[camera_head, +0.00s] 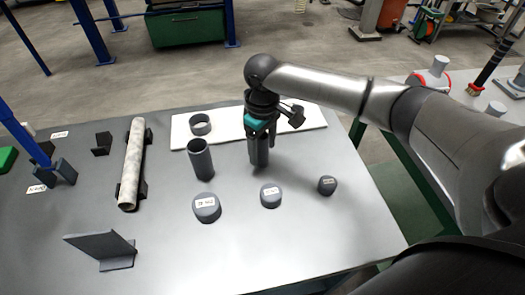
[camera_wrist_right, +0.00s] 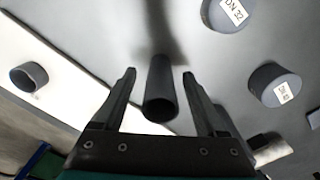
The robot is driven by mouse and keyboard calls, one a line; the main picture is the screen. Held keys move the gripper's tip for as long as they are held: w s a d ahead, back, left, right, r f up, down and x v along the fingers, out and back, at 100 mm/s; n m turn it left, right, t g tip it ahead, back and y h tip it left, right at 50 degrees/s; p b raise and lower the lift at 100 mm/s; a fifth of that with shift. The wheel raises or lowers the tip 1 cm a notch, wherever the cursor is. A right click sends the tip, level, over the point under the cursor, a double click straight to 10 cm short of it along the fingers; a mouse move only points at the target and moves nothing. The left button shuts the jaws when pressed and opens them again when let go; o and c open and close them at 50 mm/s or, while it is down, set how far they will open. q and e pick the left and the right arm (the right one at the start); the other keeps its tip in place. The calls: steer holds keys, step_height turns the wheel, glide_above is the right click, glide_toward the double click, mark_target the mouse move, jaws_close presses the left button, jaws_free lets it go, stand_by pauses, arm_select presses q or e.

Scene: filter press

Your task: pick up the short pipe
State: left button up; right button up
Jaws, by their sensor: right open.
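The short pipe (camera_head: 201,160) is a dark grey, open-topped tube standing upright on the grey table. In the right wrist view the short pipe (camera_wrist_right: 160,92) appears between my finger lines, its open end toward the camera. My right gripper (camera_head: 262,152) points down to the right of the pipe in the head view, apart from it. In the wrist view my right gripper (camera_wrist_right: 158,88) has its two fingers spread, with nothing held. My left gripper is not in view.
A grey ring (camera_head: 200,124) sits on a white board (camera_head: 310,118) behind the pipe. Three labelled caps, the largest (camera_head: 206,208) nearest the pipe, stand in front. A long pale pipe (camera_head: 133,165) rests on holders at left. An angled bracket (camera_head: 105,245) lies front left.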

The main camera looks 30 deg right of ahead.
jaws_close()
stand_by(0.6)
